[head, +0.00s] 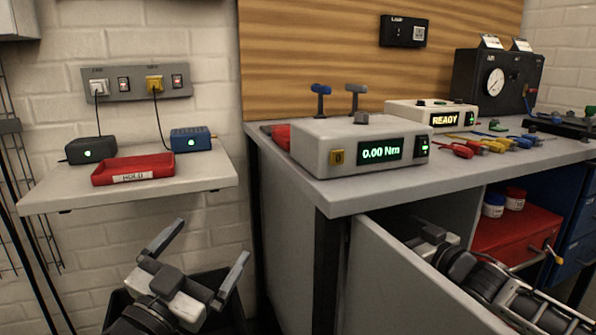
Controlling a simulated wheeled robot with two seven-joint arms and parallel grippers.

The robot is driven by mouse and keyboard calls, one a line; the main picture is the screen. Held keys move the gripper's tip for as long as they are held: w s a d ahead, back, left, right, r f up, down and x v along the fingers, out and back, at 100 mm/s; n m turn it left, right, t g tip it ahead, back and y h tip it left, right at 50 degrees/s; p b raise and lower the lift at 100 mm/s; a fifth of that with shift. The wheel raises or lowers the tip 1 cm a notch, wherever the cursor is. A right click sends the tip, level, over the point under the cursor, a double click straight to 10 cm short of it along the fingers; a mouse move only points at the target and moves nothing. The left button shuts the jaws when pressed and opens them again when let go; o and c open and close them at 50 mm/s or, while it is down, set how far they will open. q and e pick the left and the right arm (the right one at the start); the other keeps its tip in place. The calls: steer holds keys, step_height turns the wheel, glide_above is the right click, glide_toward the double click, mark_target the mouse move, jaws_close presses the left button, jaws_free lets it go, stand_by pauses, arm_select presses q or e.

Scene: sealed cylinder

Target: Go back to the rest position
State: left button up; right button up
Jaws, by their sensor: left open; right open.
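My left gripper (210,243) is at the lower left, in front of the white brick wall and below the small shelf. Its two fingers are spread wide, point up and right, and hold nothing. My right gripper (428,236) is at the lower right, below the workbench top and in front of the open cabinet space. The grey panel (395,285) hides part of it, so its fingertips show poorly. It appears open, and I see nothing in it.
The workbench (350,197) carries a torque meter (350,145) reading 0.00 Nm and a box marked READY (435,115). The wall shelf (60,198) holds a red HOLD tray (133,168). A red cabinet (510,235) stands under the bench near my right arm.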

arm_select(q)
steer(key=w+a+r+m+t+y+p, duration=0.1)
steer(key=w+a+r+p, duration=0.2)
steer(key=r, duration=0.5)
steer(key=w+a+r+m+t+y+p, duration=0.1)
steer(key=w+a+r+p, duration=0.3)
steer(key=r, duration=0.5)
steer(key=w+a+r+m+t+p, duration=0.2)
steer(key=a+r, duration=0.4)
steer(key=r, duration=0.3)
steer(key=shift+w+a+r+y+p, duration=0.25)
steer(key=shift+w+y+p, duration=0.15)
steer(key=shift+w+p, duration=0.4)
arm_select(e)
steer(key=s+r+n+g+y, duration=0.2)
steer(key=s+r, duration=0.7)
steer(key=s, duration=0.5)
steer(key=shift+a+n+y, duration=0.3)
steer(key=shift+a+y, duration=0.05)
steer(key=shift+y, duration=0.25)
arm_select(q)
steer(key=shift+s, duration=0.1)
